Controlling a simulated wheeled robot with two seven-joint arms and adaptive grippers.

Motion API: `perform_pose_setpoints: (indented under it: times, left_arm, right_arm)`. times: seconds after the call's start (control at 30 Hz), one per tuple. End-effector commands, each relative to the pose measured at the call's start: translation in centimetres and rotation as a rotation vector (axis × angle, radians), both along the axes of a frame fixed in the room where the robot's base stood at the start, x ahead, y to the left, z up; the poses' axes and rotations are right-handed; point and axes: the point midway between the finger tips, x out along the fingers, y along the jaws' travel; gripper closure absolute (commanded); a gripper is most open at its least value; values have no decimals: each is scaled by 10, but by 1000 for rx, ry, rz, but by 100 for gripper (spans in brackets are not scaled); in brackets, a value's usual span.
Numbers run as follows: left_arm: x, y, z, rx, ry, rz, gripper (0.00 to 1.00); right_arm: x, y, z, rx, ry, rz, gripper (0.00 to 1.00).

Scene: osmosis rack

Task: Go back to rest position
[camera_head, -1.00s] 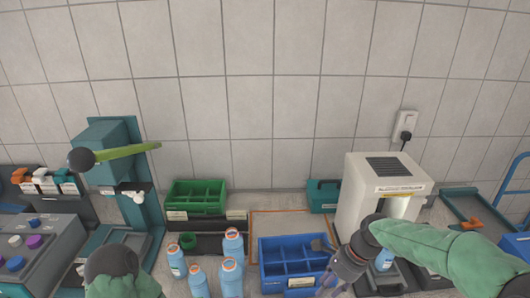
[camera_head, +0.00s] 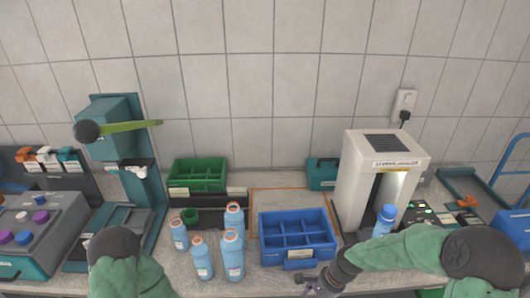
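My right gripper (camera_head: 314,284) is low in the head view, just in front of the blue crate, with its arm coming in from the right. It holds nothing that I can see; the fingers are too small and dark to tell open from shut. My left arm (camera_head: 122,262) shows only its dark and green links at the bottom left; its gripper is outside the picture. A blue-capped bottle (camera_head: 384,222) stands upright at the front opening of the white machine (camera_head: 364,187), apart from my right gripper, its lower part hidden by my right arm.
Several light-blue bottles (camera_head: 233,262) with orange-ringed tops stand left of the empty blue divided crate (camera_head: 266,250). A green divided crate (camera_head: 196,185) sits behind them. A teal press (camera_head: 103,138) with a green lever stands left, beside a button console (camera_head: 40,235).

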Motion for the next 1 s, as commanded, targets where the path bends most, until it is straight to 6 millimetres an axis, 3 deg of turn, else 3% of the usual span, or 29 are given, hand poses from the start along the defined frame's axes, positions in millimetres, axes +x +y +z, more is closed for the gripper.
perform_pose_setpoints:
  times: [0.03,0.2,0.4,0.63,1.0]
  left_arm:
    - [0,0,-4,0,0,0,60]
    - [0,0,-13,0,0,0,60]
    - [0,0,-21,0,0,0,60]
    - [0,0,-25,0,0,0,60]
    - [0,0,-25,0,0,0,60]
  right_arm:
    - [-13,5,-27,-1,-10,58,55]
    - [-55,22,-103,-8,-111,301,55]
    - [-110,39,-163,-17,-229,573,55]
    - [-146,48,-187,-29,-313,747,55]
    - [-149,48,-189,-32,-327,771,55]
